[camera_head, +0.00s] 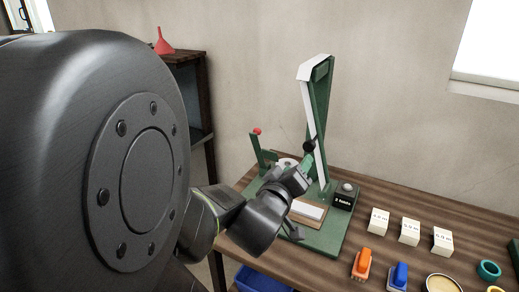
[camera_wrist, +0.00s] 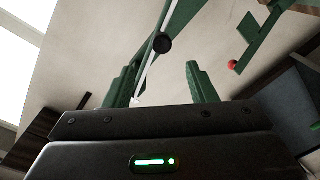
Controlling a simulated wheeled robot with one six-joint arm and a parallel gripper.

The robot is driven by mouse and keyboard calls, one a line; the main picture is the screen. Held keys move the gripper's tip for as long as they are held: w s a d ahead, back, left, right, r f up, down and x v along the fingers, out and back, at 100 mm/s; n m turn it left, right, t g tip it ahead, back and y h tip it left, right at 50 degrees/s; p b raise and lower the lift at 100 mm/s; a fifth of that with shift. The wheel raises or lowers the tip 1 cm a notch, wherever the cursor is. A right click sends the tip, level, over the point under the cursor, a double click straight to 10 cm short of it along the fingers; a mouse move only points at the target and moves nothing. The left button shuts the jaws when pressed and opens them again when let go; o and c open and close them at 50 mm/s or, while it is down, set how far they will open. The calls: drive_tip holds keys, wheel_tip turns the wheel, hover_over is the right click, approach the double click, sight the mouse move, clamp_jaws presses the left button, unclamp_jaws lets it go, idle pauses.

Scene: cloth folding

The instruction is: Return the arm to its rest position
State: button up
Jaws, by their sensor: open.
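My gripper (camera_head: 306,163) is at the end of my dark arm, which reaches over the table beside a green upright stand. In the wrist view my gripper (camera_wrist: 164,82) shows two green fingers spread apart, with nothing held between them. A black round knob (camera_wrist: 162,43) on the green lever (camera_wrist: 178,20) appears beyond the gap between the fingertips. In the head view the knob (camera_head: 309,146) is close to the fingertips; I cannot tell whether they touch. My arm hides part of the green base.
The green stand (camera_head: 321,100) rises from a green base (camera_head: 325,240) on the wooden table (camera_head: 455,217). A red-tipped green post (camera_head: 258,145) is left of it. A black box (camera_head: 344,197), white blocks (camera_head: 409,231), orange (camera_head: 361,264) and blue (camera_head: 398,276) items lie to the right.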

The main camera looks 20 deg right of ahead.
sight(305, 148)
idle(0.3)
drive_tip(key=x, duration=1.4)
drive_tip(key=shift+r+p, duration=0.1)
drive_tip(key=shift+p, duration=0.25)
drive_tip(key=shift+s+a, duration=0.1)
drive_tip(key=f+v, duration=0.1)
drive_tip(key=v, duration=1.3)
drive_tip(key=x, duration=0.9)
drive_tip(key=r+x, duration=0.1)
drive_tip(key=x, duration=0.3)
drive_tip(key=shift+w+d, duration=0.2)
drive_tip(key=shift+d, duration=0.05)
drive_tip(key=shift+w+a+f+m, duration=0.15)
drive_tip(key=shift+w+m, duration=0.15)
drive_tip(key=shift+w, duration=0.35)
drive_tip(key=shift+w+a+f+m, duration=0.1)
drive_tip(key=shift+w+a+m, duration=0.1)
drive_tip(key=shift+m, duration=0.1)
drive_tip(key=shift+s, duration=0.1)
